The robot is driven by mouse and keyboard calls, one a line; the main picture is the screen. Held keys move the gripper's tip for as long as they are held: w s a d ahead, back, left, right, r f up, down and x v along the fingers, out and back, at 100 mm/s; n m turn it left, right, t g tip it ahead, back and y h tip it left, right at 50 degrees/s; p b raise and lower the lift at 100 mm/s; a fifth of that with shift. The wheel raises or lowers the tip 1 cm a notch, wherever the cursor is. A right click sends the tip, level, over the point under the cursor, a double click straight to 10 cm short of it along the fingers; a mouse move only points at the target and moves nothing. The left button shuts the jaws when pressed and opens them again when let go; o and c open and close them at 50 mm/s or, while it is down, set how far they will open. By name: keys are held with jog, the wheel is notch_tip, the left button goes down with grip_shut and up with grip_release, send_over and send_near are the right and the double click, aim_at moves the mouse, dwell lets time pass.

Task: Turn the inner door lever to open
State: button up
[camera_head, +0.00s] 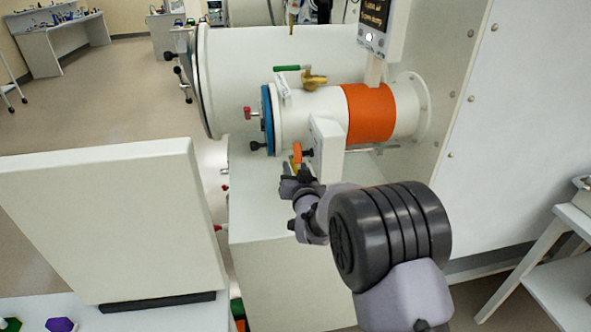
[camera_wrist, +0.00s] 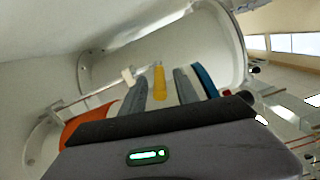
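The antechamber is a white horizontal cylinder (camera_head: 308,113) with an orange band (camera_head: 369,112) and a blue ring (camera_head: 268,119) at its left end. A short orange-and-yellow handle (camera_head: 297,154) shows low in front of it, beside a white box (camera_head: 328,150). My gripper (camera_head: 296,178) is just below this handle. In the wrist view my gripper (camera_wrist: 159,90) has its two grey fingers apart, with an upright yellow lever (camera_wrist: 160,82) between them. A gap shows on each side of the lever. Whether it is the inner door's lever cannot be told.
A brass valve (camera_head: 313,80) with a green handle sits above the cylinder. A red knob (camera_head: 249,113) juts out at the left. A display panel (camera_head: 376,28) hangs above the orange band. A large white panel (camera_head: 110,220) stands at left, apart from my arm.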

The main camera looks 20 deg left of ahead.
jog(key=p+v, duration=0.1)
jog(key=v, duration=1.6)
jog(key=shift+s, duration=0.25)
jog(key=shift+d, duration=0.1)
